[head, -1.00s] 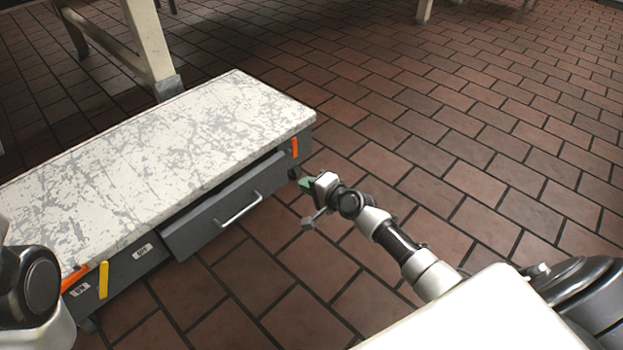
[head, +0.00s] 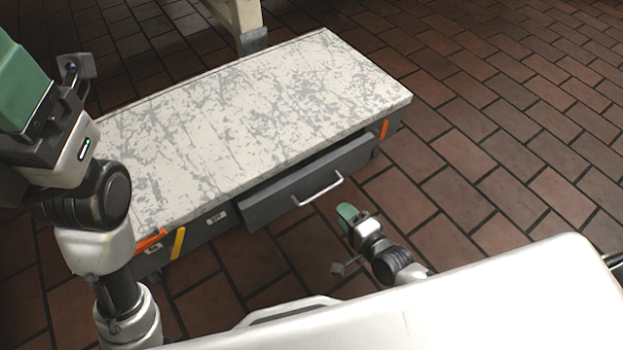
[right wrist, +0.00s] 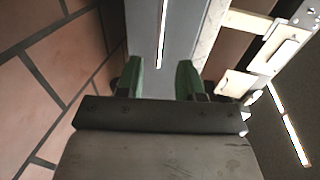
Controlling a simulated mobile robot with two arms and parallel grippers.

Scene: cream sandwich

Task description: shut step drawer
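The grey step drawer (head: 285,197) sticks out a little from under the scratched white step top (head: 265,110) in the head view. Its bar handle (head: 319,190) is on the front and also shows in the right wrist view (right wrist: 162,35). My right gripper (head: 347,214) is just in front of the drawer, near the handle. In the right wrist view its green fingers (right wrist: 161,78) are apart with nothing between them, facing the grey drawer front (right wrist: 180,30). My left gripper (head: 22,85) is large at the upper left, cut by the frame edge; its finger gap is hidden.
Orange (head: 150,241) and yellow (head: 178,244) strips are on the step's front left. A pale table leg (head: 240,22) stands behind the step. The brick floor (head: 500,150) to the right is clear.

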